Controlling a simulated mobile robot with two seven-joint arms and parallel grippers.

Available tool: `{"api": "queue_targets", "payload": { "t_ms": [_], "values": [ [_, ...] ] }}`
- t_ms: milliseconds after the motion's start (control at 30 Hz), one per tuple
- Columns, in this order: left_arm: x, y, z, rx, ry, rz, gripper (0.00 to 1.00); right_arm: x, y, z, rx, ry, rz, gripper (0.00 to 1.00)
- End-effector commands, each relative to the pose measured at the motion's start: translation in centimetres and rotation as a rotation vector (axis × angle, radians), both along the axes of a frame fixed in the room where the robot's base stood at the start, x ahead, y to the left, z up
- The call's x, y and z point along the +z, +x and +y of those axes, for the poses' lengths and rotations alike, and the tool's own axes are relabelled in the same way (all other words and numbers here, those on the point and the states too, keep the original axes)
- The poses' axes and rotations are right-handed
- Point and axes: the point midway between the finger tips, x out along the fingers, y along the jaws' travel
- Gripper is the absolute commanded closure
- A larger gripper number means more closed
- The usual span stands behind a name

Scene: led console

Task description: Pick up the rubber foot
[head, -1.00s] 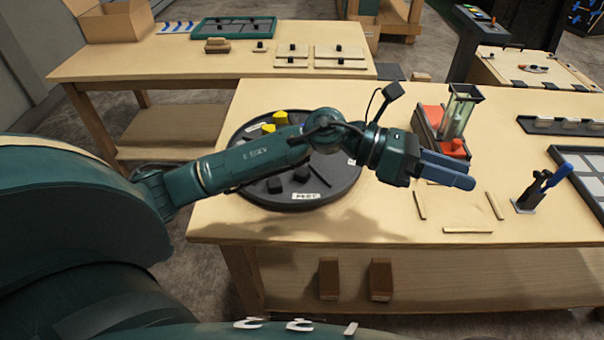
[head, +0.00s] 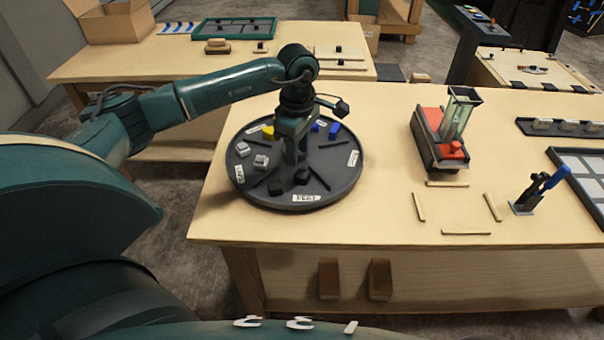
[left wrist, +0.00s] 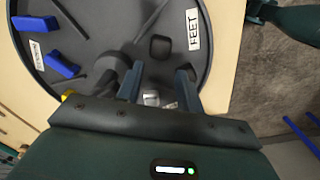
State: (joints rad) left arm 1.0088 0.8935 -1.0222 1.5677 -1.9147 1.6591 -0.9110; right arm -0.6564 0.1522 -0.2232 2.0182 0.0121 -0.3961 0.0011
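Two small black blocks, which look like rubber feet, lie in the front section of the round dark tray (head: 345,190). One foot (head: 275,187) is at the left and the other (head: 302,177) is nearer the gripper. My left gripper (head: 292,160) points down over the tray, just behind them. In the left wrist view its fingers (left wrist: 160,78) are apart with no foot held between them. One black foot (left wrist: 160,47) shows beyond the fingertips, near a white label (left wrist: 193,28); the other is partly hidden by the right finger. My right gripper is not in view.
The tray's other sections hold silver blocks (head: 261,161), yellow blocks (head: 268,132) and blue blocks (head: 334,130), split by thin dividers. A red-and-glass device (head: 440,140) and a blue-handled clamp (head: 540,188) stand to the right. The table between is mostly clear.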

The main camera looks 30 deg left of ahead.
Motion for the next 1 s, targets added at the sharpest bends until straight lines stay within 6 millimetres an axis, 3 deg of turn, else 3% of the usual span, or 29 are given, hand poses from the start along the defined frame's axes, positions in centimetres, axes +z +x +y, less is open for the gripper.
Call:
{"api": "queue_targets", "payload": {
  "t_ms": [267, 400, 533, 833, 1000],
  "values": [
    [-2.1, 0.0, -0.3, -0.001, -0.001, 0.003, 0.63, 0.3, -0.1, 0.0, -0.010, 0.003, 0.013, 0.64],
    [-4.2, 0.1, -0.9, -0.001, -0.002, 0.004, 0.63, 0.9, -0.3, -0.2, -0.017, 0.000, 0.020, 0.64],
    [-5.9, 0.2, -0.9, 0.000, -0.002, 0.001, 0.63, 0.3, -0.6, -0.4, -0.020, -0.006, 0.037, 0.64],
    [-6.5, 0.2, -0.8, -0.001, -0.002, -0.001, 0.63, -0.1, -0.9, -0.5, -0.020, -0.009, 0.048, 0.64],
    [-6.5, 0.2, -0.8, -0.001, -0.003, -0.001, 0.77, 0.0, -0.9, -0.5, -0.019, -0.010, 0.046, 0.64]
  ]
}}
